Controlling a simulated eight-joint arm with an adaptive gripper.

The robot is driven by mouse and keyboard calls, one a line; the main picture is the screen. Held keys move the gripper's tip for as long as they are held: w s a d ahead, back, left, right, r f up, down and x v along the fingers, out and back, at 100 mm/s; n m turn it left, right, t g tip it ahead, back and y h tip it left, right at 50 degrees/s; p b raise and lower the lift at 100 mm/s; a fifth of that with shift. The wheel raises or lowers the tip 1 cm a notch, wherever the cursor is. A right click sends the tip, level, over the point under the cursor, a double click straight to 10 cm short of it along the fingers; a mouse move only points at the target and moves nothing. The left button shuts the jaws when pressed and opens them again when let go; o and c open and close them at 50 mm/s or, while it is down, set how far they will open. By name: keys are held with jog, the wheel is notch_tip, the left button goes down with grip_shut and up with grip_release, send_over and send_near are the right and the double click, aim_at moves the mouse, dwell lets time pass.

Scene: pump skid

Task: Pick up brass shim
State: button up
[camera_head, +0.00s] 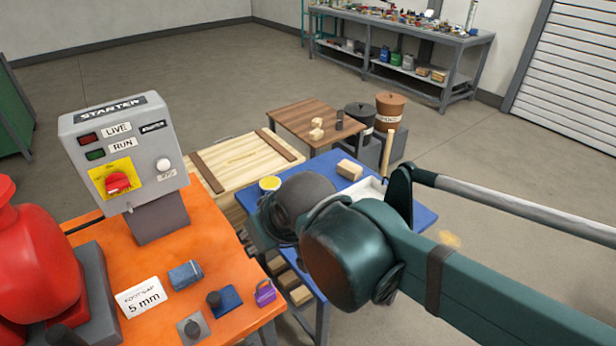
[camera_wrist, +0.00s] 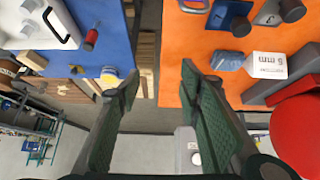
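I cannot make out a brass shim for certain in either view. My gripper (camera_wrist: 160,72) shows in the wrist view with its two green fingers wide apart. It is open and empty, above the gap between the blue table (camera_wrist: 110,12) and the orange bench (camera_wrist: 205,45). In the head view my arm covers part of the blue table (camera_head: 415,213), and my fingers are hidden. A white tray (camera_head: 371,187) on that table is partly covered by my arm. The tray also shows in the wrist view (camera_wrist: 68,38), with small items too unclear to name.
The orange bench holds a grey starter box (camera_head: 120,150), a red pump (camera_head: 35,260), a 5 mm card (camera_head: 141,297), a blue cylinder (camera_head: 185,275) and a purple padlock (camera_head: 265,292). A yellow-topped can (camera_head: 270,184) and wooden block (camera_head: 349,169) stand on the blue table.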

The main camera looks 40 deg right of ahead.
jog(key=w+d+r+n+g+h+p, duration=0.1)
jog(key=w+d+r+n, duration=0.15)
jog(key=w, duration=0.35)
jog(key=w+d+r+n+p, duration=0.1)
jog(key=w+d+n, duration=0.2)
jog(key=w+d, duration=0.15)
jog(key=n+g+h+p, duration=0.35)
jog(key=n+p, duration=0.35)
jog(key=n, duration=0.9)
send_over(307, 173)
jog(key=s+a, duration=0.1)
jog(key=a, duration=0.1)
notch_tip(307, 173, down, 21)
jog(key=shift+s+g, duration=0.15)
jog(key=shift+g, duration=0.2)
jog(key=shift+f, duration=0.1)
jog(key=shift+f, duration=0.1)
jog(key=shift+x, duration=1.2)
